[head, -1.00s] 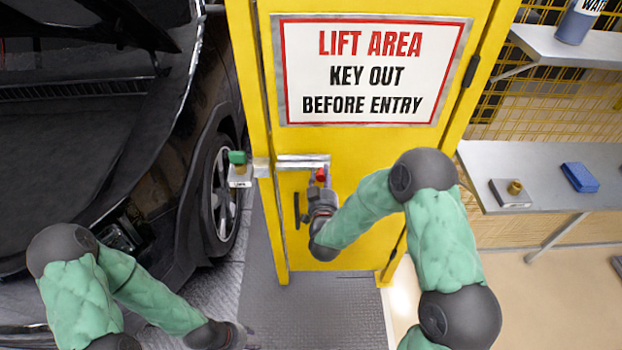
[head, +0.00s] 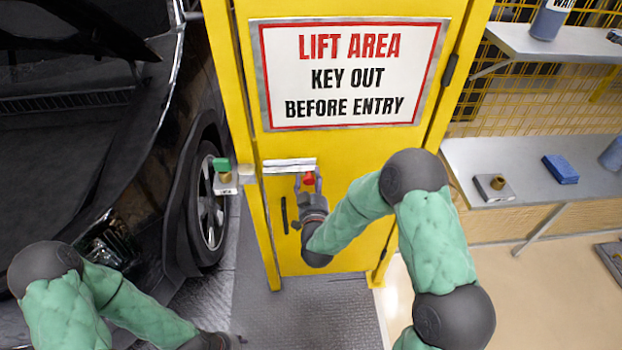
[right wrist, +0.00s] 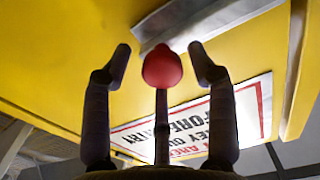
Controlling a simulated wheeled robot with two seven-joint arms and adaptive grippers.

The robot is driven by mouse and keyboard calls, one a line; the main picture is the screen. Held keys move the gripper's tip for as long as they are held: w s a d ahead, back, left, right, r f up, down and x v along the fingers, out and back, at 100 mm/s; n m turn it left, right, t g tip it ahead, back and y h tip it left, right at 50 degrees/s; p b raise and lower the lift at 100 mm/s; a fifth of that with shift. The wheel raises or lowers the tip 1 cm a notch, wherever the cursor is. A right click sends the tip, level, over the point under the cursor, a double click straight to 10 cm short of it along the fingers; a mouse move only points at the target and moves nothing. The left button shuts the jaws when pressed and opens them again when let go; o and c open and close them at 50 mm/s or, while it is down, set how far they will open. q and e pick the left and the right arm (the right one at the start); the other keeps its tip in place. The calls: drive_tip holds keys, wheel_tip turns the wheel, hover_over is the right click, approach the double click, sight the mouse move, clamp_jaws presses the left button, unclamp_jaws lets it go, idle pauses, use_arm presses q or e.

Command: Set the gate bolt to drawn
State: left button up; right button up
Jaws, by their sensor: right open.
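The gate bolt (head: 289,166) is a silver bar across the yellow gate (head: 350,150), beside its left post. A red knob (head: 308,179) sits just below the bar's right end. In the right wrist view the red knob (right wrist: 162,70) stands on a thin stem between my open fingers, with a gap on both sides. My right gripper (head: 308,186) is open around the knob and holds nothing. Whether the bar's left end sits in the post's bracket (head: 246,173) is too small to tell. My left gripper (head: 238,339) is low at the picture's bottom, its jaws unclear.
A key box with a green top (head: 222,168) is on the left post. A black car (head: 110,130) stands left. A dark handle (head: 284,215) is below the bolt. At right, a shelf (head: 520,175) holds a blue block (head: 561,169) and a small brass-topped block (head: 496,186).

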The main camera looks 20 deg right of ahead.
drive_tip(key=v, duration=1.1)
drive_tip(key=s+a+f+g+y, duration=0.2)
drive_tip(key=a+f+g+y, duration=0.15)
drive_tip(key=f, duration=0.65)
drive_tip(key=s+a+f+g+y, duration=0.2)
drive_tip(key=f+g, duration=0.3)
drive_tip(key=f, duration=0.5)
drive_tip(key=s+a+f+g+y, duration=0.1)
drive_tip(key=s+a+f+g, duration=0.1)
drive_tip(key=s+f+g, duration=0.2)
drive_tip(key=s+a+f+g+y, duration=0.2)
drive_tip(key=s+f+g, duration=0.2)
drive_tip(key=s, duration=0.7)
drive_tip(key=shift+f+n, duration=0.4)
drive_tip(key=shift+f, duration=0.5)
drive_tip(key=shift+g+y, duration=0.25)
